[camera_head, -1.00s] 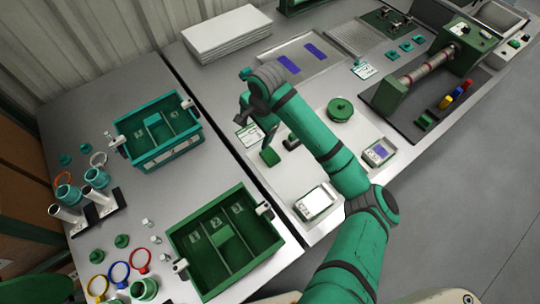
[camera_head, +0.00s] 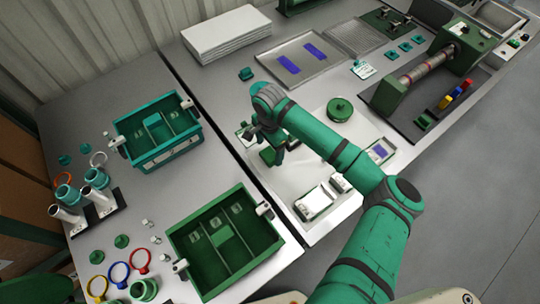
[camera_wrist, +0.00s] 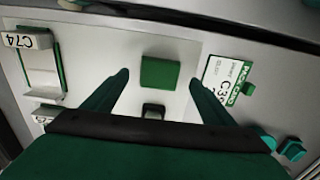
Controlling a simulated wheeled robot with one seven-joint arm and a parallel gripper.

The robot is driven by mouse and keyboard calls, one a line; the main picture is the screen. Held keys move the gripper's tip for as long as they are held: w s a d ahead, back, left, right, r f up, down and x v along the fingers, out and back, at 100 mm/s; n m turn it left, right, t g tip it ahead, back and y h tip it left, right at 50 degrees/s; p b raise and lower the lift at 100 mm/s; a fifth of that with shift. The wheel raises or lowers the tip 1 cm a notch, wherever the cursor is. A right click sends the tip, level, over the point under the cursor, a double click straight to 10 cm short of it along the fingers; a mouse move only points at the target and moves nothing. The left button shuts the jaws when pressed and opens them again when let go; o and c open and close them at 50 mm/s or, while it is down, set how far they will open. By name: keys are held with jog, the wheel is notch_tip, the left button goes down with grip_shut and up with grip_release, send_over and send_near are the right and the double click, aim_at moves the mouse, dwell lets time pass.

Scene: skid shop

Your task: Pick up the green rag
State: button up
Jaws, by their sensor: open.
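The green rag (camera_wrist: 160,73) shows as a small, flat green square on a pale mat in the wrist view. In the head view the rag (camera_head: 267,157) is partly hidden by my gripper (camera_head: 276,150). My gripper (camera_wrist: 159,77) is open, with one finger to each side of the rag in the wrist picture. Nothing is held between the fingers. I cannot tell how far above the rag the fingertips are.
A small dark block (camera_wrist: 152,111) lies close to the rag. A printed card (camera_wrist: 222,72) lies to its right, and a white-topped box (camera_wrist: 42,68) to its left. Green (camera_head: 207,284) and teal (camera_head: 136,158) bins stand on the left bench.

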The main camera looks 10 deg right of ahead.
aim_at(270, 156)
jog(key=shift+d+f, duration=0.1)
jog(key=shift+f, duration=1.35)
jog(key=shift+c, duration=0.3)
jog(key=c, duration=1.1)
jog(key=shift+o, duration=0.2)
